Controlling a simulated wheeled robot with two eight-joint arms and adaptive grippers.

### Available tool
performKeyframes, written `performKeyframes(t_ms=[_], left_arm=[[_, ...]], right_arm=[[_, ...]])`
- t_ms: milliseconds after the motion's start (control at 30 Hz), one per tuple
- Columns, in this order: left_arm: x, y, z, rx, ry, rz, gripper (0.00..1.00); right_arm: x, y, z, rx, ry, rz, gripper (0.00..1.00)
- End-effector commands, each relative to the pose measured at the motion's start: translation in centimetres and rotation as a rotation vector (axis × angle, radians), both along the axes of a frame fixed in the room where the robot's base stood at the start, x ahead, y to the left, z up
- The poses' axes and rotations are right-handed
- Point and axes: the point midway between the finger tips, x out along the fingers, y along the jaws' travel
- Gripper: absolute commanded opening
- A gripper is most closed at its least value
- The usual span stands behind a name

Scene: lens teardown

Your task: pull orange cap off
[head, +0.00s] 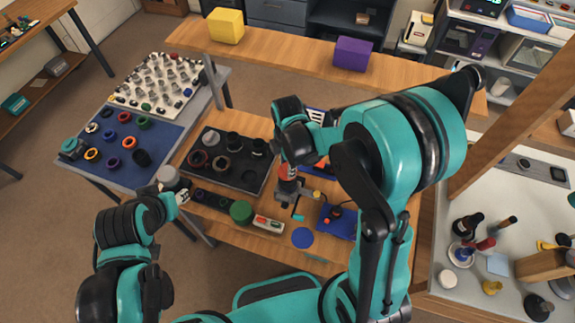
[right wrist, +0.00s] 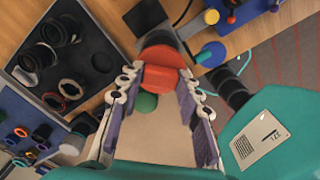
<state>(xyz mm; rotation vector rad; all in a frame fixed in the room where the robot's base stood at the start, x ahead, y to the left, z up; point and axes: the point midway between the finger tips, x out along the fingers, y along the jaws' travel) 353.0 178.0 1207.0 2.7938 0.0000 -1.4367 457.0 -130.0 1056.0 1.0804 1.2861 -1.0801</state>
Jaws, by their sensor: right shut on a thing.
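The orange cap (right wrist: 162,76) sits between the two finger pads of my right gripper (right wrist: 160,84) in the right wrist view. The gripper is shut on it. In the head view my right gripper (head: 288,163) reaches down from above, with the orange-red piece (head: 287,173) at its tips, over a dark grey fixture (head: 291,196). Dark parts lie just beyond the cap in the wrist view; whether the cap still touches a lens is unclear. My left gripper (head: 183,197) is at the table's left edge, small and partly hidden; its jaws cannot be made out.
A black tray (head: 238,181) with several dark rings lies left of the fixture. A green disc (head: 241,211) and a blue disc (head: 302,237) lie in front. A blue box (head: 337,222) stands to the right. A blue mat (head: 127,170) with rings is at far left.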

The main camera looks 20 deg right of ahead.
Motion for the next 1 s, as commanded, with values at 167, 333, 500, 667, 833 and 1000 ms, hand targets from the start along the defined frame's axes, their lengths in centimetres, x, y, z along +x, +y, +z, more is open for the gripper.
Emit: performKeyframes(t_ms=[167,333,500,667,833,1000], left_arm=[[0.0,0.0,0.7,0.000,0.000,0.000,0.40],[0.0,0.0,1.1,0.000,0.000,0.000,0.40],[0.0,0.0,1.6,0.000,0.000,0.000,0.40],[0.0,0.0,2.1,0.000,0.000,0.000,0.40],[0.0,0.0,2.2,0.000,0.000,0.000,0.40],[0.0,0.0,2.1,0.000,0.000,0.000,0.40]], right_arm=[[0.0,0.0,0.9,0.000,0.000,0.000,0.00],[0.0,0.0,1.6,0.000,0.000,0.000,0.00],[0.0,0.0,2.3,0.000,0.000,0.000,0.00],[0.0,0.0,3.0,0.000,0.000,0.000,0.00],[0.0,0.0,3.2,0.000,0.000,0.000,0.00],[0.0,0.0,3.1,0.000,0.000,0.000,0.00]])
